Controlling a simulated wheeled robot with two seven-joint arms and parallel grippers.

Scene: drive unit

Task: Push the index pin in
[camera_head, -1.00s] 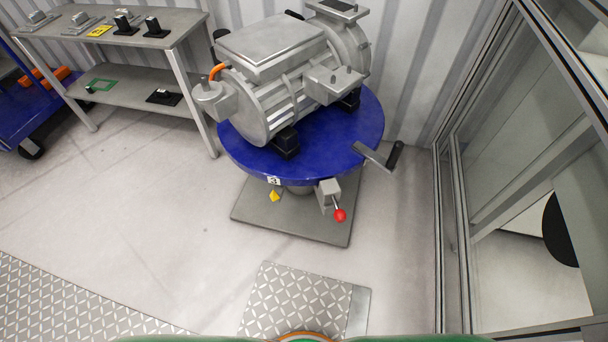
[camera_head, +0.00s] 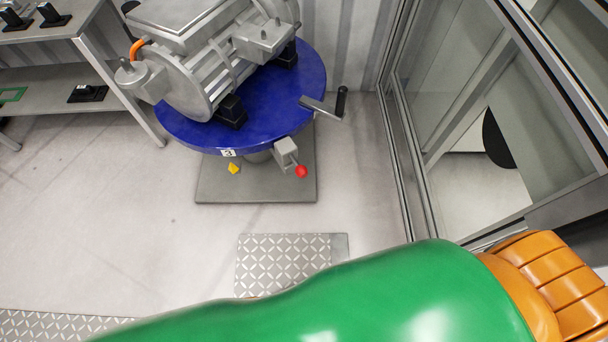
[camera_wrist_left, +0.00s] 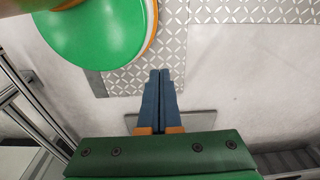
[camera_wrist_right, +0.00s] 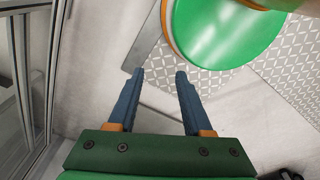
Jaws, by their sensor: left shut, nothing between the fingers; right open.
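The index pin shows a red ball knob (camera_head: 301,171) on a short rod. The rod comes out of a grey block (camera_head: 286,152) under the front edge of the blue round turntable (camera_head: 185,131). A yellow pointer (camera_head: 234,168) sits below the label 3 on the rim. My left gripper (camera_wrist_left: 160,72) is shut and empty, its fingertips together over the floor. My right gripper (camera_wrist_right: 158,72) is open and empty over the floor. Neither gripper shows in the head view, and neither touches the pin.
A grey motor (camera_head: 190,70) stands on the turntable. A crank handle (camera_head: 326,106) sticks out at its right. A glass-panelled frame (camera_head: 410,150) stands at the right. A shelf table (camera_head: 75,50) is at the left. My green arm link crosses the head view's bottom.

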